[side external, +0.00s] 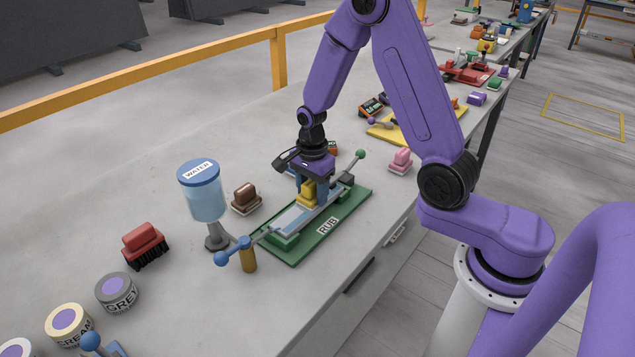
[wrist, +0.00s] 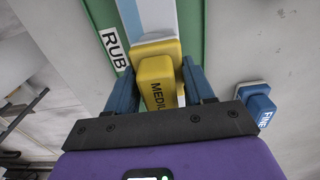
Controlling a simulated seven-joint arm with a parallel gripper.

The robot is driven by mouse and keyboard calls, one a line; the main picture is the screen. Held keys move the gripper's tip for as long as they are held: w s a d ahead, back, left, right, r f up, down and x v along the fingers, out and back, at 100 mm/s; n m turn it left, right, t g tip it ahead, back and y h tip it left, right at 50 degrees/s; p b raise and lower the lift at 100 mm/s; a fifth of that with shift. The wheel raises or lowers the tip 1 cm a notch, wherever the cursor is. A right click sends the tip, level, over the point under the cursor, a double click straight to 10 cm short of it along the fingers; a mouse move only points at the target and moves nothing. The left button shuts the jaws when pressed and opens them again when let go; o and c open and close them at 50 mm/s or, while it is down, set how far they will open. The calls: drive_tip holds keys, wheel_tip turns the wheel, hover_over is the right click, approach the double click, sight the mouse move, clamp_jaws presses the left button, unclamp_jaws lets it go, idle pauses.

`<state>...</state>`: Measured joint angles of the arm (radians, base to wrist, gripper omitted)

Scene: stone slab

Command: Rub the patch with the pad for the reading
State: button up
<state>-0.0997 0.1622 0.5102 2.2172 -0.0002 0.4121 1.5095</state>
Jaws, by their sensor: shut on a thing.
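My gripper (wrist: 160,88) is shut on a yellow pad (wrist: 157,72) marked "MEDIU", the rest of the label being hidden. In the side external view the yellow pad (side external: 306,194) is between the fingers of my gripper (side external: 307,188), over the pale blue strip (side external: 292,217) on the green board (side external: 330,222) labelled "RUB". I cannot tell whether the pad touches the strip. No separate patch can be made out; the pad and gripper cover part of the strip.
A blue pad (wrist: 258,105) marked "FINE" lies beside the board. A brown pad (side external: 246,197), a water dispenser (side external: 203,195), a red brush (side external: 144,245) and a pink pad (side external: 400,161) stand around it. A blue-handled lever (side external: 236,250) is at the board's near end. Labelled tins (side external: 117,292) stand front left.

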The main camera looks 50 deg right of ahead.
sight(298, 213)
drive_tip(key=shift+a+f, duration=0.1)
drive_tip(key=shift+a, duration=2.3)
drive_tip(key=shift+d, duration=3.6)
drive_tip(key=shift+a, duration=3.85)
wheel_tip(298, 213, up, 8)
drive_tip(key=shift+d+r, duration=0.15)
drive_tip(key=shift+r, duration=0.05)
